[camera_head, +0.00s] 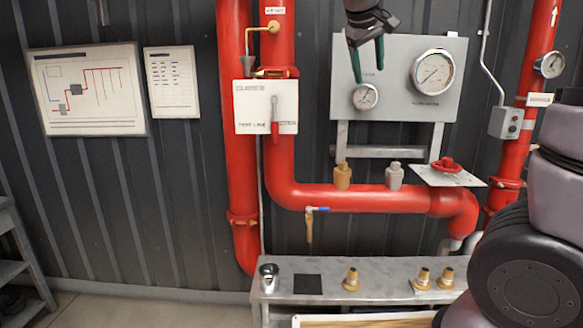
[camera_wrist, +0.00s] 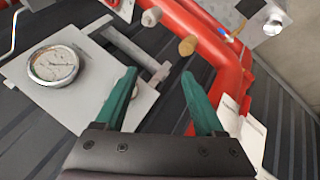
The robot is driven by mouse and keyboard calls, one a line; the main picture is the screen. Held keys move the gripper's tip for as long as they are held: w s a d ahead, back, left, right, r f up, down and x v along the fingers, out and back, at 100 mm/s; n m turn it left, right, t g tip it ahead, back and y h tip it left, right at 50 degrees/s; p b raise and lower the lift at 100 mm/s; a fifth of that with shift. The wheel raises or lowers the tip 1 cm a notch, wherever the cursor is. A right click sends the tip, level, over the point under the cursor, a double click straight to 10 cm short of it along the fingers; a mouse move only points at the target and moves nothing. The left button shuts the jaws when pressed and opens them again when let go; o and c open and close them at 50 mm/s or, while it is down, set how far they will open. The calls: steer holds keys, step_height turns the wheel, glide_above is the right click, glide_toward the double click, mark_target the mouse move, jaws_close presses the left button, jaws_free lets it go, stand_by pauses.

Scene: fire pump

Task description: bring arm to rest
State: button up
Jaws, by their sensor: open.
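My gripper (camera_head: 367,60) is at the top of the head view, in front of the grey gauge panel (camera_head: 396,100). Its two green fingers point down, spread apart with nothing between them. In the wrist view the gripper (camera_wrist: 158,85) is open and empty, its fingers crossing the view of the panel's edge and the red pipe (camera_wrist: 225,50). A large dial gauge (camera_head: 432,72) is to the right of the gripper and a small gauge (camera_head: 365,96) is just below its fingertips in the head view. The large gauge also shows in the wrist view (camera_wrist: 52,66).
Red pipes (camera_head: 237,110) run down the wall, with a lever plate (camera_head: 266,120) on them. A red handwheel (camera_head: 446,164) is at the right. A metal bench (camera_head: 385,282) below carries brass fittings (camera_head: 351,278), a chrome cup (camera_head: 269,278) and a black square (camera_head: 308,284).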

steer(key=s+d+f+m+y, duration=0.2)
steer(key=s+m, duration=0.1)
steer(key=s, duration=0.4)
steer(key=s+d+f+m+y, duration=0.1)
steer(key=s+f+m, duration=0.2)
steer(key=s, duration=0.4)
steer(key=s+d+f+m+y, duration=0.2)
steer(key=s+f, duration=0.1)
steer(key=s, duration=0.4)
steer(key=shift+s+d+m+t+y, duration=0.3)
steer(key=shift+s+d+m, duration=0.05)
steer(key=shift+m, duration=0.05)
